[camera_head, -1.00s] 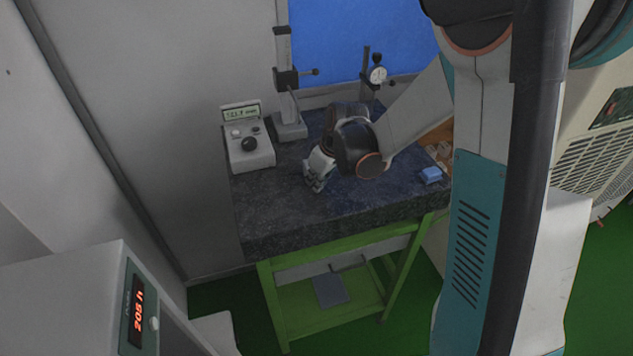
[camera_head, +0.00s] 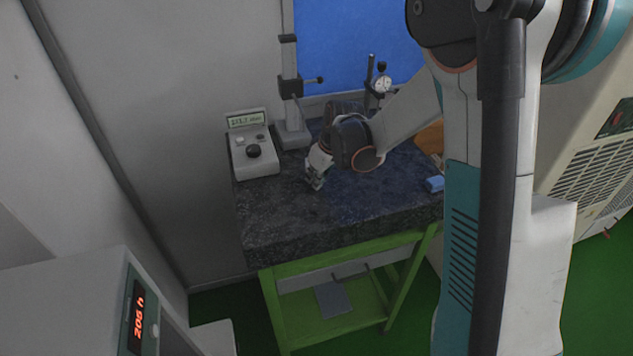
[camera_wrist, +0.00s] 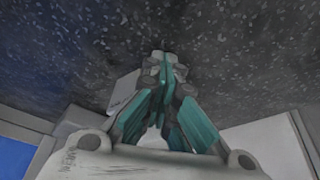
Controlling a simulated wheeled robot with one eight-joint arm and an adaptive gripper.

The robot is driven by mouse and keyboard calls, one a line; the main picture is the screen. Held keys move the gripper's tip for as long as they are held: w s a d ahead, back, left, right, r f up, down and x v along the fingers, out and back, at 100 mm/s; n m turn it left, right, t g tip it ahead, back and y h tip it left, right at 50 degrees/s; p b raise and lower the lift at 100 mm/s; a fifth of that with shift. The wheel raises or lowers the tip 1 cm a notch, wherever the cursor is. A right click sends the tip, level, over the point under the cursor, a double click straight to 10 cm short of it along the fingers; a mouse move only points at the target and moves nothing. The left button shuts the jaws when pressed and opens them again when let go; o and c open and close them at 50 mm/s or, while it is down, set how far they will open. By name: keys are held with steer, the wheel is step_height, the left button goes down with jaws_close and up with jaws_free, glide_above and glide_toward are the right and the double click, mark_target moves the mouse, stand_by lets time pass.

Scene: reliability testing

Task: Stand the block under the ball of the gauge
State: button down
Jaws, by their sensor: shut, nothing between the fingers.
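A small blue block (camera_head: 434,184) lies at the right side of the dark granite table (camera_head: 285,220), close to my arm's column. The tall gauge stand (camera_head: 290,85) rises at the back of the table, and a smaller dial gauge (camera_head: 382,85) stands farther right. I cannot make out a ball on either gauge. My gripper (camera_head: 314,184) is low over the granite, in front of the tall stand and well left of the block. In the wrist view the fingers (camera_wrist: 162,58) are closed together and empty, with speckled granite beyond them.
A grey readout box (camera_head: 254,155) with a lit display stands at the table's back left. A brown object (camera_head: 431,137) is partly hidden behind my arm at the back right. The front left of the granite is clear. A cabinet with a red display (camera_head: 138,305) stands at lower left.

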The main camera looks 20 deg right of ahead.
steer(key=shift+w+b, duration=0.35)
steer(key=shift+w, duration=2.7)
steer(key=shift+s+a+p+v, duration=0.15)
steer(key=shift+p+v, duration=0.2)
steer(key=shift+v, duration=0.4)
steer(key=shift+s+a+p+v, duration=0.1)
steer(key=shift+p+v, duration=0.2)
steer(key=shift+v, duration=0.45)
steer(key=shift+s+a+p+v, duration=0.15)
steer(key=shift+p+v, duration=0.2)
steer(key=shift+v, duration=0.4)
steer(key=shift+f, duration=0.1)
